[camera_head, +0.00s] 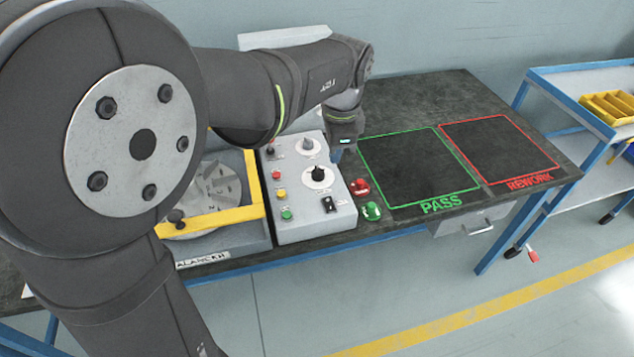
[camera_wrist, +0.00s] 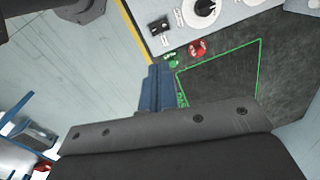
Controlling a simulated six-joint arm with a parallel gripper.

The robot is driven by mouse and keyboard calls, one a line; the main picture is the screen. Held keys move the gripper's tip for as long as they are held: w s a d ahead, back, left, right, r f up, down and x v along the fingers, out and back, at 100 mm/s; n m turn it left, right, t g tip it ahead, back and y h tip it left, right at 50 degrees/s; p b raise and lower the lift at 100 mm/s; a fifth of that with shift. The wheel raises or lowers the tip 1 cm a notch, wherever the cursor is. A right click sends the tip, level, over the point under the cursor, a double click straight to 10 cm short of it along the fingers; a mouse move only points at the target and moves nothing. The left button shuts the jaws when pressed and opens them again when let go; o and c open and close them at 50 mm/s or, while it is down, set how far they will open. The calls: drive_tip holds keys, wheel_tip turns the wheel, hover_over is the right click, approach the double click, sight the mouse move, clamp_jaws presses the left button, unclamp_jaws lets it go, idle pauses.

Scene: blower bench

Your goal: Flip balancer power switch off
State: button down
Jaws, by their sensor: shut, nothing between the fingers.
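The balancer's grey control panel (camera_head: 300,232) stands on the dark bench left of the green PASS outline. A small black rocker switch (camera_head: 328,204) sits near its lower right corner, below a black dial knob (camera_head: 318,175). The switch also shows in the wrist view (camera_wrist: 158,26) at the top; which way it is tipped is too small to tell. My gripper (camera_head: 337,156) is above the panel's right edge, apart from the switch. In the wrist view, its blue fingers (camera_wrist: 160,72) are together and empty.
Red (camera_head: 360,187) and green (camera_head: 371,211) small items lie right of the panel. Red, yellow and green buttons (camera_head: 281,194) line its left side. The balancer's yellow frame (camera_head: 212,222) is left of it. The PASS (camera_head: 410,170) and REWORK (camera_head: 498,150) areas are empty.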

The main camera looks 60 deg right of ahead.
sight(328, 199)
drive_tip(key=f+m, duration=0.1)
drive_tip(key=m, duration=1)
drive_tip(key=w+d+f+m, duration=0.1)
drive_tip(key=m, duration=0.4)
drive_tip(key=shift+f, duration=0.3)
drive_tip(key=shift+f, duration=0.15)
drive_tip(key=f, duration=0.4)
drive_tip(key=d+f, duration=0.1)
drive_tip(key=f, duration=0.4)
drive_tip(key=w+f, duration=0.1)
drive_tip(key=f, duration=0.3)
drive_tip(key=shift+d+f, duration=0.15)
drive_tip(key=shift+f, duration=0.2)
